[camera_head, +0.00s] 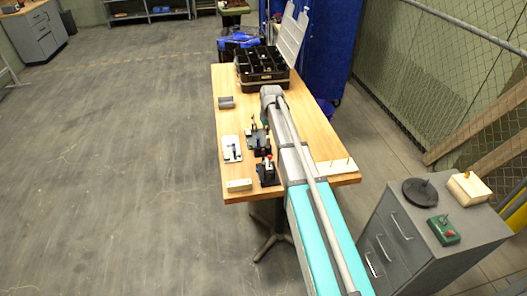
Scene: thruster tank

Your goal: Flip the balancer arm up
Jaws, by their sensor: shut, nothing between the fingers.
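I cannot tell for certain which item is the balancer arm. Small devices stand on the wooden table (309,127). One is a white plate with a black upright lever (232,148). Right of it is a dark grey device with a greenish part (255,135), close beside my arm. Nearer the front edge is a black block-like device (267,173), also beside my arm. My grey and teal arm reaches over the table from the lower right and covers part of it. My gripper cannot be made out; the arm seems to hide it.
A black compartment box (262,76) with a raised lid stands at the table's far end. A grey block (226,102) and a pale block (239,185) lie along the left edge. A grey cabinet (405,240) with several objects stands at right. Floor left is clear.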

